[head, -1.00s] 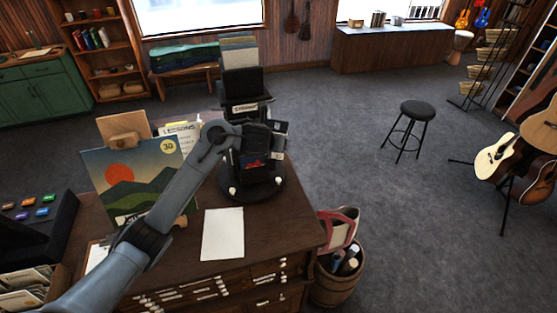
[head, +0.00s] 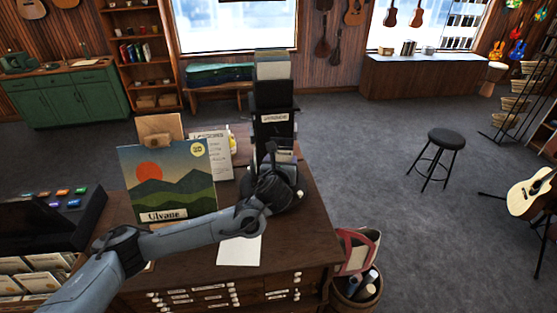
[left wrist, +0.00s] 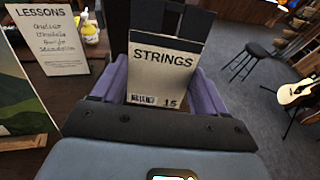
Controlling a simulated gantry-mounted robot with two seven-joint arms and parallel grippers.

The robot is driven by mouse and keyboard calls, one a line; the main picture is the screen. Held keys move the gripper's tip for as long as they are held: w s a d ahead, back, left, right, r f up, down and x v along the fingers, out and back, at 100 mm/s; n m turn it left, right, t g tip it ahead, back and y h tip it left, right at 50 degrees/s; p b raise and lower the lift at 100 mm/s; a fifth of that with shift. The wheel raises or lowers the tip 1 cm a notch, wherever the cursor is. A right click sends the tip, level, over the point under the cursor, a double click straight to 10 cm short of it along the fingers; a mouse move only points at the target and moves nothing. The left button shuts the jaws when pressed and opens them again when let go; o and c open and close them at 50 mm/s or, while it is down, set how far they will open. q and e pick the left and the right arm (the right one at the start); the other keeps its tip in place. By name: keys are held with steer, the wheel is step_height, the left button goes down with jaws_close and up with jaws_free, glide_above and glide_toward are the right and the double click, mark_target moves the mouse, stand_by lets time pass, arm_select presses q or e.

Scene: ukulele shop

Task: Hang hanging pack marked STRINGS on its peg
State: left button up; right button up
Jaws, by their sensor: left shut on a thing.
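My left gripper (head: 283,168) is in front of the lower part of a black display stand (head: 275,95) on the wooden counter. In the left wrist view its purple fingers (left wrist: 158,85) are shut on a cream pack marked STRINGS (left wrist: 162,68), which stands upright between them with a barcode and "15" at its bottom. Only a pale bit of the pack seems to show in the head view, above the gripper. The stand carries a small white label, too small to read surely. The peg is hidden from both views. My right gripper is not in view.
A record sleeve with an orange sun (head: 165,180) stands left of the stand, with a LESSONS sign (head: 211,155) behind it. A white paper sheet (head: 240,250) lies in front. A basket with rolls (head: 357,287) stands right of the counter.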

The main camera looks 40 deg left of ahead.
arm_select(q)
steer(key=shift+f+t, duration=0.15)
steer(key=shift+t, duration=0.15)
steer(key=shift+w+a, duration=0.1)
steer(key=shift+w+a+f, duration=0.1)
steer(key=shift+w+a, duration=0.4)
steer(key=shift+a, duration=0.1)
steer(key=shift+w+a+f, duration=0.15)
steer(key=shift+w+a, duration=0.7)
steer(key=shift+a, duration=0.05)
steer(key=w+a+b, duration=0.1)
steer(key=w+a, duration=0.3)
steer(key=shift+a+f, duration=0.25)
steer(key=shift+f, duration=0.2)
steer(key=shift+f, duration=0.15)
